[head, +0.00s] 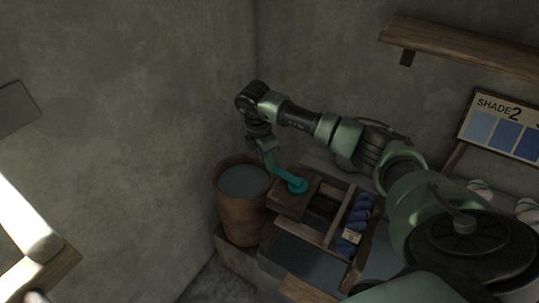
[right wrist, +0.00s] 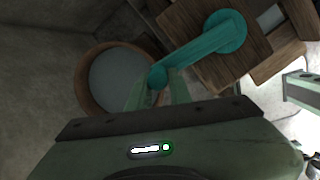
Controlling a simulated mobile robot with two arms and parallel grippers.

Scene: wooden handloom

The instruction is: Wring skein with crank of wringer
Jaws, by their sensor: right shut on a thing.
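The teal crank (head: 285,178) is on the side of the wooden wringer (head: 290,203), beside the bucket. My right gripper (head: 267,150) comes down from above and is shut on the crank's handle end. In the right wrist view the crank (right wrist: 198,52) runs from the round hub at the upper right down to my right gripper (right wrist: 157,85), whose fingers are around its knob. A blue skein (head: 358,215) with a tag lies right of the wringer; I cannot tell whether another is inside the wringer. My left gripper is not in view.
A brown bucket (head: 238,212) of grey-blue liquid stands just left of the crank; it also shows in the right wrist view (right wrist: 85,98). Walls close in behind and left. A shelf (head: 465,48) and a shade card (head: 500,128) are at the right.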

